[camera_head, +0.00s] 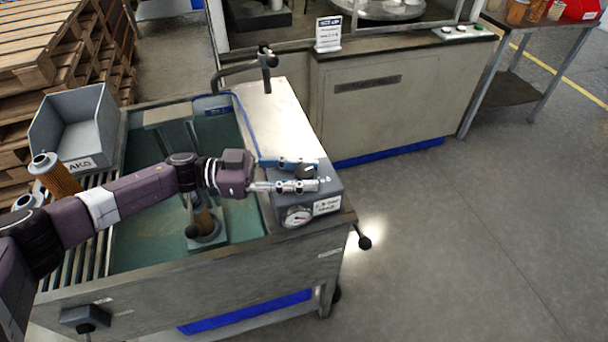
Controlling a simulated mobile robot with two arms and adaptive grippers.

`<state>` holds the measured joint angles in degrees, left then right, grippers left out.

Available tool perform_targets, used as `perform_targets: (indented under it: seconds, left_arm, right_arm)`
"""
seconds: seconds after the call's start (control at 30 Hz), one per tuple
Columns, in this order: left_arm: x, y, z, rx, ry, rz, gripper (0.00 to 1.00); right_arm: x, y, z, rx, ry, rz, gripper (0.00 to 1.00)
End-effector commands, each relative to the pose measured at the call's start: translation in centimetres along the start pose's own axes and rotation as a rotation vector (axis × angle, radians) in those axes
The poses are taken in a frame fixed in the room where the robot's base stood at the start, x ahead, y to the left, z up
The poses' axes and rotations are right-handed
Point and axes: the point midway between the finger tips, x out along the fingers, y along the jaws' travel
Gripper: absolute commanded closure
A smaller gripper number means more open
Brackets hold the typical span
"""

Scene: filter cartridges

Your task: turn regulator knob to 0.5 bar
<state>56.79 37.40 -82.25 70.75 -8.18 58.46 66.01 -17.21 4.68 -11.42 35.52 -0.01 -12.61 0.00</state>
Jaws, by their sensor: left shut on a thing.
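The regulator is a grey box (338,187) on the right end of the test bench. A dark knob (306,172) sits on its top. A round white pressure gauge (297,216) is on its front, with a needle too small to read. A white label (327,204) is beside the gauge, its print hard to make out. My left gripper (308,174) reaches over the box from the left, its two fingers on either side of the knob and shut on it. My right gripper is not in view.
A grey bin (88,130) and orange filter cartridges (55,176) are at left. A ball-ended lever (364,242) sticks out front right. A bent black arm fixture (265,58) stands behind. The floor at right is clear.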

Motion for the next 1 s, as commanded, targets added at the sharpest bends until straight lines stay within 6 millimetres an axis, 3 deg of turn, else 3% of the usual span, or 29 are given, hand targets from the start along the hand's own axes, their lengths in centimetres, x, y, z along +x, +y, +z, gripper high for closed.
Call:
perform_targets:
  seconds: [0.17, 0.2, 0.33, 0.67, 0.83, 1.0]
  left_arm:
    - [0.0, -0.1, -0.3, 0.001, 0.005, -0.002, 0.94]
    - [0.0, -0.1, -0.3, 0.001, 0.005, -0.002, 0.66]
    - [0.0, -0.1, -0.2, 0.001, 0.004, -0.002, 0.51]
    - [-0.3, -0.1, -0.1, 0.001, 0.002, -0.003, 0.51]
    - [-2.6, -0.1, -0.1, 0.001, 0.000, -0.006, 0.51]
    - [-6.3, -0.1, 0.0, 0.000, 0.000, -0.006, 0.51]
  right_arm:
    - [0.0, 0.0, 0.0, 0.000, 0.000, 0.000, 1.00]
    - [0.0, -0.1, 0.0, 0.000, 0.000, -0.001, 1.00]
    - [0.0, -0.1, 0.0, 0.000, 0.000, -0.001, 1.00]
    - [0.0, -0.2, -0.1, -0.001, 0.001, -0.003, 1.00]
    - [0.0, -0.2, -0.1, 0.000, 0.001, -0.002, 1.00]
    - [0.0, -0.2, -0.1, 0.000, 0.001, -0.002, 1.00]
